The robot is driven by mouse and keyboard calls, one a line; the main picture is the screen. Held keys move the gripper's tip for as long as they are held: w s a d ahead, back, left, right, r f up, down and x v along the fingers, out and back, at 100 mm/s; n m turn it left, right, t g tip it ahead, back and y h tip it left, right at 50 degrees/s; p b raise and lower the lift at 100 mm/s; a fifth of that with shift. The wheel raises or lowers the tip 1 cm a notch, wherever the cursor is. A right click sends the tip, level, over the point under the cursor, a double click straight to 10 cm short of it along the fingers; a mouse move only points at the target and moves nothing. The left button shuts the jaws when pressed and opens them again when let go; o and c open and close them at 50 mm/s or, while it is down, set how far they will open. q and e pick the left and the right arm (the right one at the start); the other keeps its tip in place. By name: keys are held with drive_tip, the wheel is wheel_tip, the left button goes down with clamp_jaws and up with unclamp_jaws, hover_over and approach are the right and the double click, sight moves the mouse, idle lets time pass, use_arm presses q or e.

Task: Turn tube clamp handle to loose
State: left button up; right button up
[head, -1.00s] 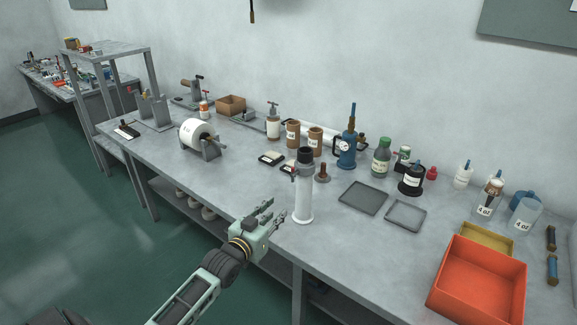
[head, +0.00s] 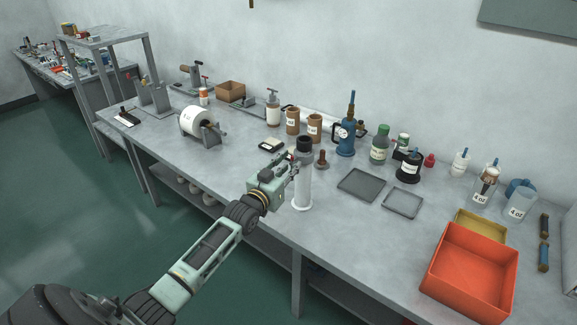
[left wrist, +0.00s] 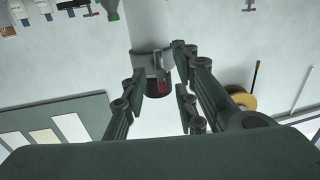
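A white upright tube (head: 303,190) with a dark top (head: 304,145) stands on the bench near its front edge. In the left wrist view the tube (left wrist: 148,22) carries a grey clamp band (left wrist: 145,58) with a small handle (left wrist: 157,66) and a dark, red-marked part (left wrist: 158,88). My left gripper (head: 293,168) is at the tube's upper left side, partly covering it. In the left wrist view the left gripper (left wrist: 161,80) is open, with the clamp handle showing between its fingers. Contact cannot be told. My right gripper is not in view.
Two grey trays (head: 361,170) lie right of the tube, with an orange bin (head: 470,285) farther right. Several bottles and brown cups (head: 292,121) stand behind. A white roll on a stand (head: 196,122) is at left. Bare bench lies between the roll and the gripper.

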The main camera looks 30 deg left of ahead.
use_arm(q)
clamp_jaws()
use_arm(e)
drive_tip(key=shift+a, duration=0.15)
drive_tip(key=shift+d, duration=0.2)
